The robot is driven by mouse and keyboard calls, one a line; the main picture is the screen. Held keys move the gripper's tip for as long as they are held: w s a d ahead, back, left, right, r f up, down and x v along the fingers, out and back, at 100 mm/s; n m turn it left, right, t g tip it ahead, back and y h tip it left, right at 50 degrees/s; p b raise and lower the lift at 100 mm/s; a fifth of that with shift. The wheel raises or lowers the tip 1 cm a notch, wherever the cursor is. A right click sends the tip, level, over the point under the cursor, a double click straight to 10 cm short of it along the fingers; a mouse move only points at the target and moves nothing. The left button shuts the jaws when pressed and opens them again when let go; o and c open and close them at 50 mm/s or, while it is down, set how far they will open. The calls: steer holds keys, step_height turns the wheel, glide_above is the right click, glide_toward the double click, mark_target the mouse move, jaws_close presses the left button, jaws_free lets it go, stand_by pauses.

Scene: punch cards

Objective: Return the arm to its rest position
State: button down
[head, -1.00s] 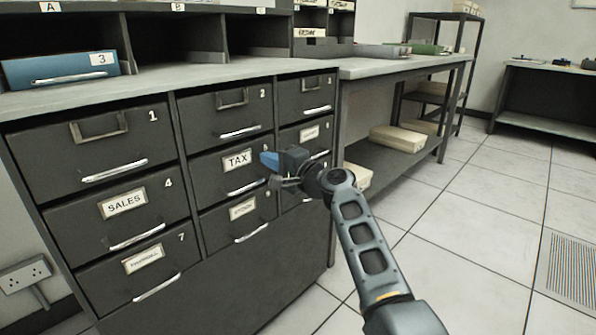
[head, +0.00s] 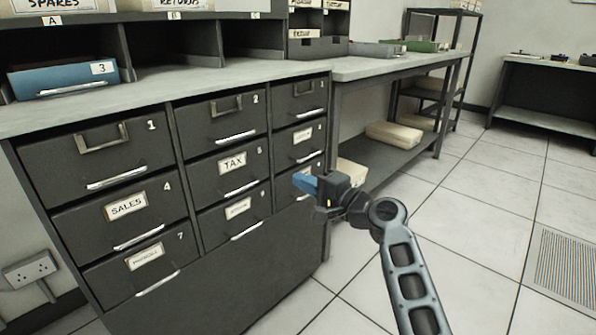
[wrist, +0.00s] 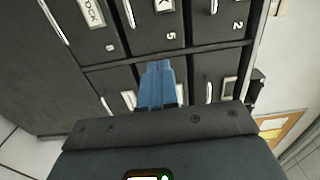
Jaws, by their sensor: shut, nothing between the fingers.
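My gripper (head: 306,184) has blue fingers and is in front of the right column of the dark drawer cabinet (head: 240,285) in the head view. In the wrist view the blue fingers of my gripper (wrist: 157,85) lie together with nothing between them, pointing at the drawer fronts. The gripper overlaps the lowest right drawer in the head view, and I cannot tell how far it is from it. My arm comes up from the lower right, bent at a joint behind the gripper.
A blue box marked 3 (head: 63,79) sits in compartment A above the cabinet. A workbench (head: 385,67) with a lower shelf holding pale packages (head: 393,134) stands to the right. The tiled floor (head: 480,220) at right is clear, with a vent grille (head: 567,262).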

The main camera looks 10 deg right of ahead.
steer(key=s+d+f+n+h, duration=0.1)
steer(key=s+d+f+h, duration=0.2)
steer(key=s+f, duration=0.65)
steer(key=s+d+f+h, duration=0.3)
steer(key=s+d+f, duration=0.1)
steer(key=s+f, duration=0.55)
steer(key=s+d+f+n+h, duration=0.1)
steer(key=s+d+n+h, duration=0.1)
steer(key=s, duration=0.9)
steer(key=s+d+n+h, duration=0.1)
steer(key=s+n+h, duration=0.1)
steer(key=s, duration=1)
steer(key=s+r+n, duration=0.6)
steer(key=s+r, duration=0.8)
steer(key=s, duration=0.4)
step_height(320, 180, up, 26)
steer(key=p, duration=2.5)
steer(key=shift+s+a+f+h, duration=0.15)
steer(key=shift+s+a+h, duration=0.05)
steer(key=shift+a+h, duration=0.15)
